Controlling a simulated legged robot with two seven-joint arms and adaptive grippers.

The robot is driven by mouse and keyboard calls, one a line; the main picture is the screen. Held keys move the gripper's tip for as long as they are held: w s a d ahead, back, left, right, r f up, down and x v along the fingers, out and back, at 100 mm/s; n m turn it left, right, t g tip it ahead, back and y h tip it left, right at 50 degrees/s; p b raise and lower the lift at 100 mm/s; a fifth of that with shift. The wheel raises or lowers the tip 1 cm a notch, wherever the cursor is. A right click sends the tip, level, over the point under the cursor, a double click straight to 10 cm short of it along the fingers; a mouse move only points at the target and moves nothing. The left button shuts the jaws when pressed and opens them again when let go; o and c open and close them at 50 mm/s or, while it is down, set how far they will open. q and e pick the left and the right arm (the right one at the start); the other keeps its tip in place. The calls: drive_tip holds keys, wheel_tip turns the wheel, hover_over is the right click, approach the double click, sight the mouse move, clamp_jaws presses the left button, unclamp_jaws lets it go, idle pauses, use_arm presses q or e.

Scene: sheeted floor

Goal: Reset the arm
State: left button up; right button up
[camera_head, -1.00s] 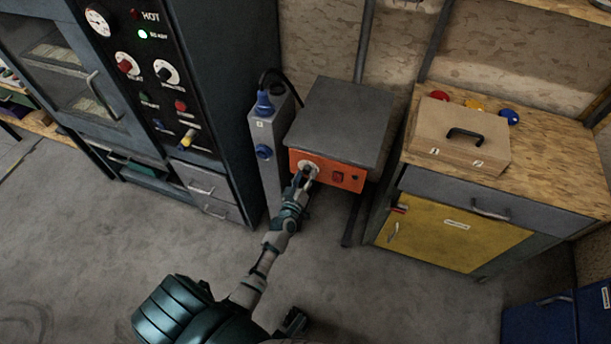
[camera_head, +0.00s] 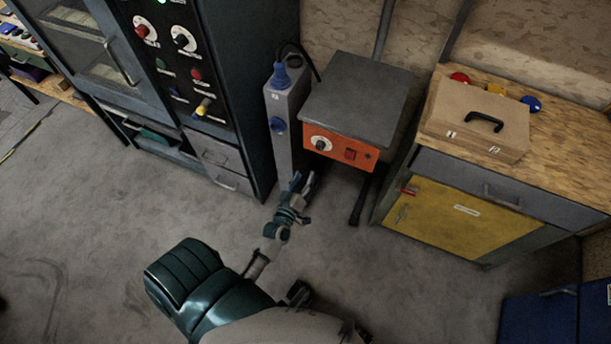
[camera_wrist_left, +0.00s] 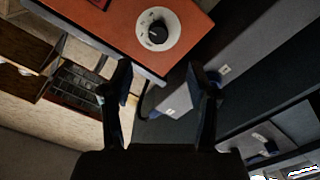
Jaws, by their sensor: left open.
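My left gripper (camera_head: 302,183) is open and empty in the head view. It is below and apart from the orange front panel (camera_head: 338,149) of a grey-topped unit. The left wrist view shows its two dark fingers (camera_wrist_left: 160,85) spread, with nothing between them. Beyond the fingertips, that view shows the panel's white dial with a black knob (camera_wrist_left: 158,33). The dial (camera_head: 320,144) also shows in the head view, beside a red switch (camera_head: 350,154). My left arm reaches up from the bottom of the head view. My right gripper is not visible.
A grey post with blue sockets (camera_head: 286,112) stands left of the unit. A dark oven cabinet (camera_head: 240,60) is farther left. A yellow-doored workbench (camera_head: 450,218) with a brown case (camera_head: 478,122) stands at right. The floor (camera_head: 90,220) at left is clear.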

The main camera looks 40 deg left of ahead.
use_arm(q)
drive_tip(key=s+d+f+m+g+h+p, duration=0.25)
drive_tip(key=s+d+f, duration=0.2)
drive_tip(key=f, duration=0.25)
drive_tip(key=s+d+f+m+g+h+p, duration=0.25)
drive_tip(key=d+f+m+g, duration=0.2)
drive_tip(key=f, duration=0.25)
drive_tip(key=s+d+f+m+g+p, duration=0.1)
drive_tip(key=s+f+g, duration=0.3)
drive_tip(key=s, duration=0.7)
drive_tip(key=s+d+f+m+g+p, duration=0.1)
drive_tip(key=s+f+m+g, duration=0.3)
drive_tip(key=s+f, duration=0.3)
drive_tip(key=s, duration=0.4)
drive_tip(key=shift+d+f+g+p, duration=0.15)
drive_tip(key=shift+d+g+p, duration=0.05)
drive_tip(key=shift+g+p, duration=0.2)
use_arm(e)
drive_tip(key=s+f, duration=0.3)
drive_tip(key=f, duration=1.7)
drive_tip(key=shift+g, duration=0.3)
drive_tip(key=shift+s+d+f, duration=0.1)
